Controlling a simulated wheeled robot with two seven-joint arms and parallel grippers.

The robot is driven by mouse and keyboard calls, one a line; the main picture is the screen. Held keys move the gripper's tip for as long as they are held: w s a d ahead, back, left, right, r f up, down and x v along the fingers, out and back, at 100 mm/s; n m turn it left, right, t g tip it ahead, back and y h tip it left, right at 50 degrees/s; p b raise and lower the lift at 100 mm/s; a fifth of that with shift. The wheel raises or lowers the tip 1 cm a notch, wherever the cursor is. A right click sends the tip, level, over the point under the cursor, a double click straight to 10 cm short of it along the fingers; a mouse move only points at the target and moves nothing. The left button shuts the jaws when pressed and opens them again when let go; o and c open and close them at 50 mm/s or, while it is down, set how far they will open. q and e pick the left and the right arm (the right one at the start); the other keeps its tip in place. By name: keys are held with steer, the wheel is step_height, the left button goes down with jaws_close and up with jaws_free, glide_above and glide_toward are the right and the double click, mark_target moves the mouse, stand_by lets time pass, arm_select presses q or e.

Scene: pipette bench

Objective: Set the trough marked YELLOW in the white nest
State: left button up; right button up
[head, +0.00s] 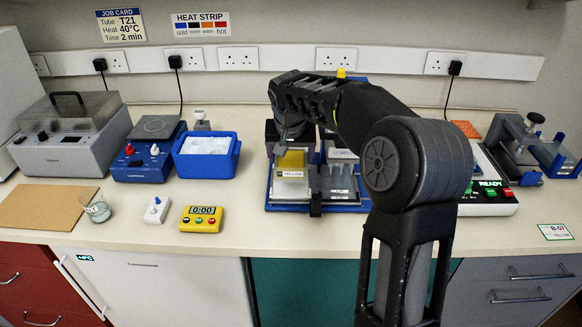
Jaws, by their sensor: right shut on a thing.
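The trough marked YELLOW (292,188) is a clear box with yellow inside and a white label on its front. It is at the front left of a blue rack (287,208) on the bench. My right gripper (290,150) points down from above and is shut on this trough. I cannot tell whether the trough rests in the rack or hangs just above it. A grey, clear-walled compartment (338,183) with a small label is to its right. A white label (343,154), partly hidden by my arm, is behind that. My left gripper is not in view.
Left of the rack are a blue tub (207,165), a yellow timer (202,219), a white switch box (156,210) and a glass beaker (97,209). A device reading READY (490,195) is at the right. The bench front between timer and rack is clear.

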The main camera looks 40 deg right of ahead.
mark_target(291, 166)
step_height(291, 166, down, 4)
steer(key=shift+r, duration=0.1)
stand_by(0.4)
steer(key=shift+f, duration=0.3)
steer(key=o, duration=1.2)
steer(key=shift+r, duration=0.1)
